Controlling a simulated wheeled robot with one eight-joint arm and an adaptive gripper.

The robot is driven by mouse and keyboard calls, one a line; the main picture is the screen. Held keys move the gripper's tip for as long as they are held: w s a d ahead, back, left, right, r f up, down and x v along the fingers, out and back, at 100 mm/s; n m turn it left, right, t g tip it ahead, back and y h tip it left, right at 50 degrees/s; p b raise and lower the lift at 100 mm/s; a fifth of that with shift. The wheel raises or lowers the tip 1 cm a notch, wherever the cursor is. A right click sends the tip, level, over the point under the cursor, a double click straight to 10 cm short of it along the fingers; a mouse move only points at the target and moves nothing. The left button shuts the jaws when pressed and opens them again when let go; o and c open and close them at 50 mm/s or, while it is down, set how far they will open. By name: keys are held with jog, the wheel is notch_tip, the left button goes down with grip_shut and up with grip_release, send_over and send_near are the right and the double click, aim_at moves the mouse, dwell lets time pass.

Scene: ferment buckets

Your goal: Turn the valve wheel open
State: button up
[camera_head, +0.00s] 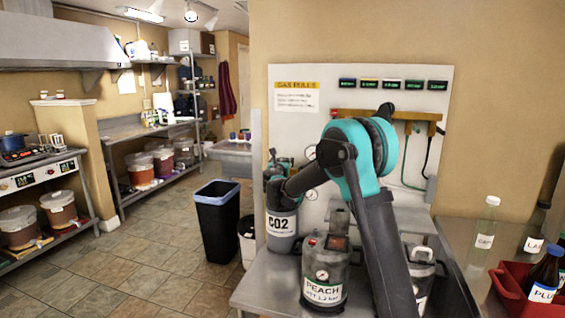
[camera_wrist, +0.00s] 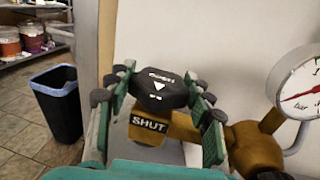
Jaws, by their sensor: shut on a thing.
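The valve wheel (camera_wrist: 158,92) is a black lobed knob with a white triangle and small text I cannot read for certain. It sits on a brass valve body (camera_wrist: 252,148) in the wrist view. A tag reading SHUT (camera_wrist: 150,124) shows just below the wheel. My gripper (camera_wrist: 162,90) has its teal fingers with dark pads on both sides of the wheel, closed on it. In the head view my gripper (camera_head: 277,168) is above the grey CO2 cylinder (camera_head: 283,224); my arm hides most of the valve there.
A pressure gauge (camera_wrist: 301,90) stands close right of the valve. A PEACH keg (camera_head: 325,276) is on the steel bench, with another vessel (camera_head: 421,268) to its right. Bottles (camera_head: 485,233) and a red crate (camera_head: 512,292) are at right. A black bin (camera_head: 217,222) stands left.

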jog(key=n+y, duration=0.1)
jog(key=y, duration=0.1)
jog(key=n+y, duration=0.1)
jog(key=y, duration=0.1)
jog(key=shift+d+n, duration=0.2)
jog(key=shift+n, duration=0.1)
jog(key=shift+a+n+g+y, duration=0.1)
jog(key=shift+n+g+y, duration=0.65)
jog(key=shift+n+y, duration=0.65)
jog(key=shift+n+g+y, duration=0.75)
jog(key=shift+n+y, duration=0.15)
jog(key=shift+y, duration=1.3)
jog(key=o, duration=1.2)
jog(key=shift+c, duration=0.2)
jog(key=v, duration=1.2)
jog(key=shift+r, duration=0.2)
